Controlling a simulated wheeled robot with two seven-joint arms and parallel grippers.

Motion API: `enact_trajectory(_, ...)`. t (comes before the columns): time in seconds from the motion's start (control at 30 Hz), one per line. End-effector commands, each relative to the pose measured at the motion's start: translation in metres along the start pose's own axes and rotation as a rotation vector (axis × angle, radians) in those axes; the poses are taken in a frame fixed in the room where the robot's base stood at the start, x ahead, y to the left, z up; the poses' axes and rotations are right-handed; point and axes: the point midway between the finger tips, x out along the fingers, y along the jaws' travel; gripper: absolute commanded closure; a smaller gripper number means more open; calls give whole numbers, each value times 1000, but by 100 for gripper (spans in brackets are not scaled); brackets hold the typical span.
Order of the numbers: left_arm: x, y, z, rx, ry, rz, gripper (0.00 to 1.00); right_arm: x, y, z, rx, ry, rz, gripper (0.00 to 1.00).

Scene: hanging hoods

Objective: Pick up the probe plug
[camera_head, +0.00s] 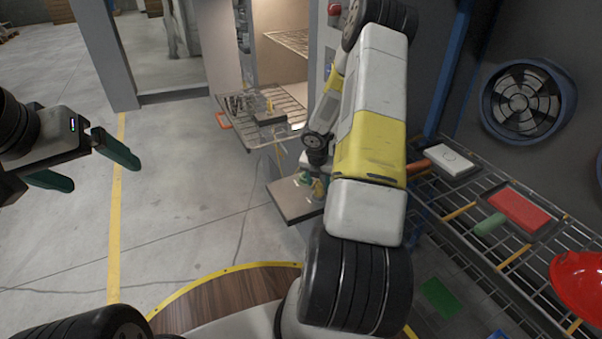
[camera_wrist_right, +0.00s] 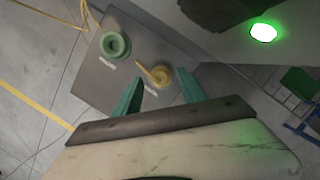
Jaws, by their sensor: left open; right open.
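A small yellow piece with a stem (camera_wrist_right: 157,74), which looks like the probe plug, stands on a grey shelf board (camera_wrist_right: 88,80) in the right wrist view. A green ring-shaped holder (camera_wrist_right: 115,45) sits beside it to the left. My right gripper (camera_wrist_right: 160,92) is open, its green fingers on either side of and just short of the yellow piece, apparently not touching it. In the head view the shelf board (camera_head: 283,203) shows, but my right arm partly covers that area. My left gripper (camera_head: 103,174) is open and empty at the far left, above the floor.
An open oven-like chamber with a pulled-out wire rack (camera_head: 240,130) stands behind the shelf board. At right, a wire shelf (camera_head: 470,235) carries a red block (camera_head: 518,207), a white box (camera_head: 447,160) and a red helmet (camera_head: 582,280). Floor at left is clear.

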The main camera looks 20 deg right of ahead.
Motion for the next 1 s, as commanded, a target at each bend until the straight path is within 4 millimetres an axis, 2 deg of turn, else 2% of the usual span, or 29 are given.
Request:
enact_trajectory(0.03, 0, 0, 0, 0, 0, 0, 9, 8, 0, -1, -2, 1, 0, 52)
enact_trajectory(0.17, 0, 0, 0, 0, 0, 0, 9, 21, 0, 0, 0, 1, 0, 52)
enact_trajectory(0.43, 0, 0, 0, 0, 0, 0, 9, 23, 0, 0, 1, -1, 0, 52)
enact_trajectory(0.6, 0, 0, 0, 0, 0, 0, 9, 23, 0, 0, 1, -1, 0, 85)
enact_trajectory(0.7, 0, 0, 0, 0, 0, 0, 9, 23, 0, 0, 1, -1, 0, 100)
enact_trajectory(1.0, 0, 0, 0, 0, 0, 0, 9, 22, 0, 0, 1, -1, 0, 100)
